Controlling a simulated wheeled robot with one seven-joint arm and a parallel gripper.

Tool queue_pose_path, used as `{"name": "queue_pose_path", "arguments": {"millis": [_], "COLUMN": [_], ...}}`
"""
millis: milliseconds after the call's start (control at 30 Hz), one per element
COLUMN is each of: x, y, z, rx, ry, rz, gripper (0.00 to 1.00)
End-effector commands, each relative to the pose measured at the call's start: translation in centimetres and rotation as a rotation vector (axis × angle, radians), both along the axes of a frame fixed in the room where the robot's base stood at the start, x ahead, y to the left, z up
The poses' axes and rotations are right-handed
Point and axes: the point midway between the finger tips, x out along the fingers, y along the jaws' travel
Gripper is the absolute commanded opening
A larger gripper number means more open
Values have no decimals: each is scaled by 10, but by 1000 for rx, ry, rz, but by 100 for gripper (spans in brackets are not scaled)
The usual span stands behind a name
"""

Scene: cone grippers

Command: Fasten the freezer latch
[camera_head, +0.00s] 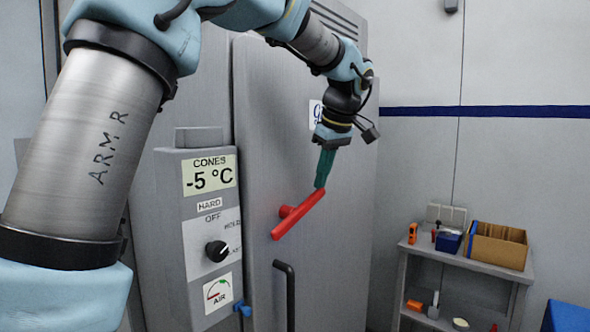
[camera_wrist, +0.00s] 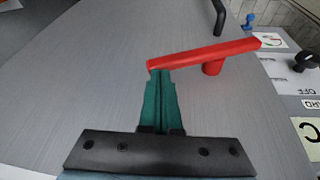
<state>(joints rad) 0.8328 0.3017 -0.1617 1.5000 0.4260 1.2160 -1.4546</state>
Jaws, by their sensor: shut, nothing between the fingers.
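The freezer door (camera_head: 265,120) is a tall grey panel and looks closed. A red latch handle (camera_head: 299,214) sits on it, slanting from lower left to upper right, with its pivot hub near the lower left part. My gripper (camera_head: 319,186) has green fingers, pressed together with nothing between them. In the head view its tips are at the upper right end of the latch. In the wrist view the fingertips (camera_wrist: 160,72) are at the left end of the red latch (camera_wrist: 200,55), touching or very close to it; I cannot tell which.
A control box (camera_head: 208,235) with a "-5 °C" display and a black knob stands left of the door. A black door handle (camera_head: 288,290) is below the latch. A grey shelf (camera_head: 465,265) with a cardboard box (camera_head: 497,245) stands at the right.

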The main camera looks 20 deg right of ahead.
Motion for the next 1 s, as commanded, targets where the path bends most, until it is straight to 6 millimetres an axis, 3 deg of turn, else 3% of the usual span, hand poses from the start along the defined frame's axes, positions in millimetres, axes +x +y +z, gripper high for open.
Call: {"name": "queue_pose_path", "arguments": {"millis": [400, 1000], "x": [7, 9], "y": [-13, -16], "z": [-29, -44], "rx": [33, 38], "ry": [19, 25], "rz": [-1, 0], "gripper": [0, 0]}}
